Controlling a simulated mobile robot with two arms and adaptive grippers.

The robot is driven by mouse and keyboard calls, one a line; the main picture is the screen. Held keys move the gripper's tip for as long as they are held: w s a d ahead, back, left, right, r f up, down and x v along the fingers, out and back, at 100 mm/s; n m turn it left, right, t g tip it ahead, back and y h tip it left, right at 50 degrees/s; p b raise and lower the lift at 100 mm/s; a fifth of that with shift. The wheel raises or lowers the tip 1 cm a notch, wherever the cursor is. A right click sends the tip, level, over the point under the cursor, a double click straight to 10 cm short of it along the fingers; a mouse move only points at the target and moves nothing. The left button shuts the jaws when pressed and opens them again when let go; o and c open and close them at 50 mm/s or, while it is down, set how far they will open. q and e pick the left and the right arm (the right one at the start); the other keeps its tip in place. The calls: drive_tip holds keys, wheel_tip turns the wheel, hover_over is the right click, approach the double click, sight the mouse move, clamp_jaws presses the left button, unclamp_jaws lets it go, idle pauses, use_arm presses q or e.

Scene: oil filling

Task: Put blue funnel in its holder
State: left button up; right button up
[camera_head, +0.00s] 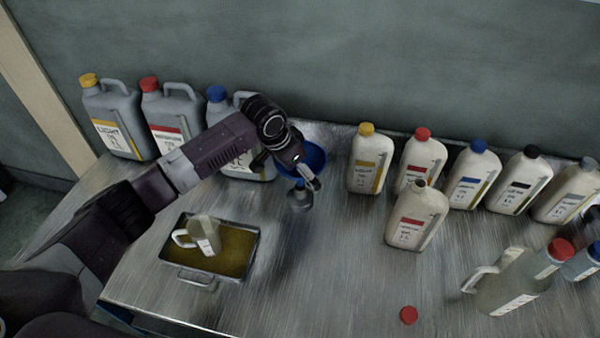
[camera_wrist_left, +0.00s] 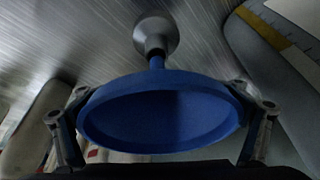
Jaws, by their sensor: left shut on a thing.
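The blue funnel (camera_head: 315,156) is at the back middle of the metal table, partly hidden behind my left gripper (camera_head: 311,180). In the left wrist view my left gripper (camera_wrist_left: 163,125) is shut on the funnel (camera_wrist_left: 160,108), with a finger at each side of its rim. The grey holder (camera_head: 299,197) stands on the table just below the gripper. In the left wrist view the funnel's spout points at the holder (camera_wrist_left: 155,36) and overlaps it. I cannot tell whether the spout is inside it. My right gripper is not in view.
Several grey canisters (camera_head: 112,120) stand at the back left, and several cream bottles (camera_head: 372,160) at the back right. A tray (camera_head: 197,276) with a jug (camera_head: 205,236) is at front left. A red cap (camera_head: 409,315) lies near the front.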

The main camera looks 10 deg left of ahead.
sight(300, 182)
use_arm(q)
drive_tip(key=shift+f+p, duration=0.1)
drive_tip(key=shift+p, duration=0.35)
idle(0.3)
drive_tip(key=shift+f, duration=0.5)
drive_tip(key=shift+f, duration=0.35)
drive_tip(key=shift+f, duration=0.15)
idle(0.4)
drive_tip(key=shift+f+b, duration=0.3)
drive_tip(key=shift+f, duration=0.4)
drive_tip(key=o, duration=1)
drive_tip(key=shift+o, duration=0.2)
